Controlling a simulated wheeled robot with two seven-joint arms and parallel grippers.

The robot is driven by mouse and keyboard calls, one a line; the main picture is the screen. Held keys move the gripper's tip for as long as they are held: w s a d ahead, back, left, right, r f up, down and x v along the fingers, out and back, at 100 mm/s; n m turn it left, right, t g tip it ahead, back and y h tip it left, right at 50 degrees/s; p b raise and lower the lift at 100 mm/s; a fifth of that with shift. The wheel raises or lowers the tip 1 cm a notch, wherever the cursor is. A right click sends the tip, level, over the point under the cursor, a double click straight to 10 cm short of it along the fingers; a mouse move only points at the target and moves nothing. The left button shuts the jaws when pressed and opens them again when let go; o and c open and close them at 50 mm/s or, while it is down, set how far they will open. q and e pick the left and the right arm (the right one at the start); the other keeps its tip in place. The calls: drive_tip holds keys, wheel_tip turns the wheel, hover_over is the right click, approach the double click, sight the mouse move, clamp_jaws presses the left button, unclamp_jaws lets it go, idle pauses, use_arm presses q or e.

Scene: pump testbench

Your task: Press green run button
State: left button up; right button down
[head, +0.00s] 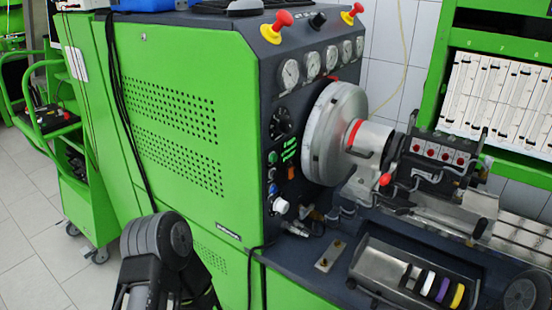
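The green run button appears to be the small green round button (272,157) at the top of a short column on the dark control panel (283,185) of the green test bench (190,130). It is small, and I cannot tell whether it is pressed. Below it are more small buttons and a pale knob (280,206). Green lit displays (290,149) and an orange switch (291,173) sit to its right. Part of my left arm stands at the lower left, in front of the bench and apart from the panel. Neither gripper's fingers show.
A large grey round housing (335,130) juts out right of the panel. A tray with coloured rings (378,268) lies on the bench's lower right. Black cables (118,90) hang down the left side. A green trolley (82,190) stands at left on open tiled floor.

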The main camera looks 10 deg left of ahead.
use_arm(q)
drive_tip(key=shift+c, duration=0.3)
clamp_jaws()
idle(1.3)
